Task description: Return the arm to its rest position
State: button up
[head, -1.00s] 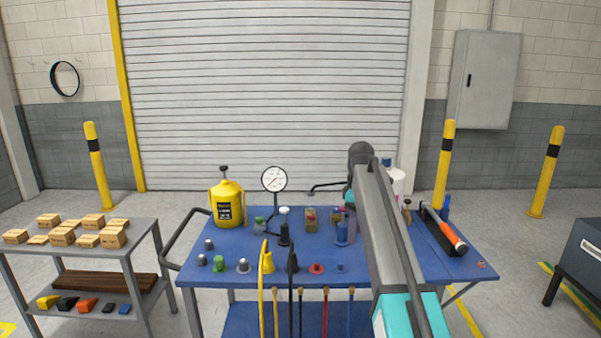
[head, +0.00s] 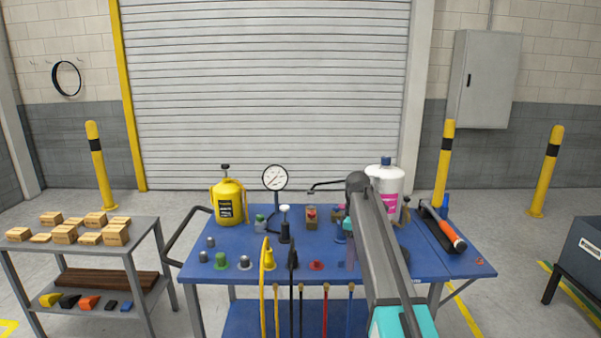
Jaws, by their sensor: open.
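My arm (head: 383,245) reaches from the bottom right up over the blue workbench (head: 215,268), its dark joint near the white bottle. Only a small part of my gripper (head: 350,248) shows, left of and below that joint, beside a teal wrist part. It is open, and no held object is visible; most of it is hidden behind the arm. It is over the bench, close to a blue fitting (head: 341,238), and I cannot tell whether it touches anything.
A yellow sprayer (head: 229,203), a pressure gauge (head: 274,178) and a white bottle with a pink label (head: 388,185) stand on the bench. An orange-handled tool (head: 445,230) lies right. A grey shelf (head: 150,235) with boxes stands left.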

jog(key=s+f+g, duration=0.1)
jog(key=s+f, duration=0.7)
jog(key=f, duration=0.4)
jog(key=s+f+m+g, duration=0.1)
jog(key=s+f+g, duration=0.1)
jog(key=s+f, duration=0.7)
jog(key=s+f+g, duration=0.1)
jog(key=s+f, duration=0.5)
jog(key=f, duration=0.8)
jog(key=s+f+m, duration=0.4)
jog(key=s+f, duration=0.1)
jog(key=s, duration=0.5)
jog(key=s+f+m, duration=0.4)
jog(key=s+f, duration=0.1)
jog(key=s, duration=0.6)
jog(key=s+f+m, duration=0.3)
jog(key=s+f, duration=0.2)
jog(key=s, duration=0.5)
jog(key=shift+s+f+m, duration=0.15)
jog(key=shift+s+m, duration=0.05)
jog(key=shift+m, duration=0.2)
jog(key=shift+a, duration=0.1)
